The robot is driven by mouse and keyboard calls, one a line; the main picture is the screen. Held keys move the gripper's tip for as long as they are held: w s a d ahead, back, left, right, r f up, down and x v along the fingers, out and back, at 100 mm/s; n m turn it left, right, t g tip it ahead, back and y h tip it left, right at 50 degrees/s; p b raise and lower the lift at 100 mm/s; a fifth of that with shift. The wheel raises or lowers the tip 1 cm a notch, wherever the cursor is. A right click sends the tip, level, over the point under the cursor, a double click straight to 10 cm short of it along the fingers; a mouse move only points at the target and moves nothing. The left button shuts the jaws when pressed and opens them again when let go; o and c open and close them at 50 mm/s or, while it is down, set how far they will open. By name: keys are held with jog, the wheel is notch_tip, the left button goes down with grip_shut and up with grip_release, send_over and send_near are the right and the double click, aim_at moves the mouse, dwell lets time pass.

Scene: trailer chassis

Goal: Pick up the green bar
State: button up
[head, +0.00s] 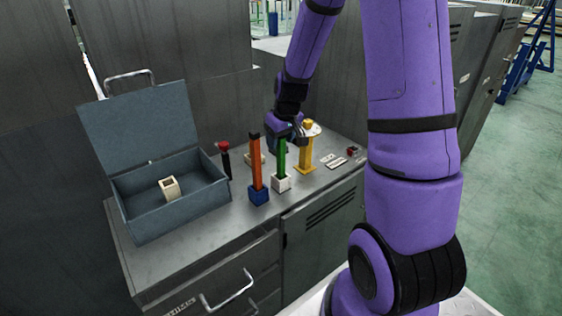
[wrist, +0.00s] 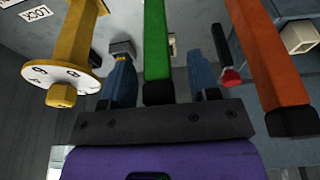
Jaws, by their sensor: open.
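The green bar (head: 281,160) stands upright in a small white base (head: 281,183) on the metal cabinet top. In the wrist view the green bar (wrist: 157,45) runs between the two fingers, with its black end near the palm. My gripper (head: 290,135) is at the upper part of the bar. In the wrist view my gripper (wrist: 163,85) is open, one finger on each side of the bar, with visible gaps to both fingers.
An orange bar (head: 256,165) in a blue base stands just left. A yellow post (head: 306,150) stands close on the right. A red-topped black tool (head: 225,160) and an open grey box (head: 170,195) are farther left. The cabinet's front left top is clear.

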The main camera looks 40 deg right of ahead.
grip_shut()
dwell(0.3)
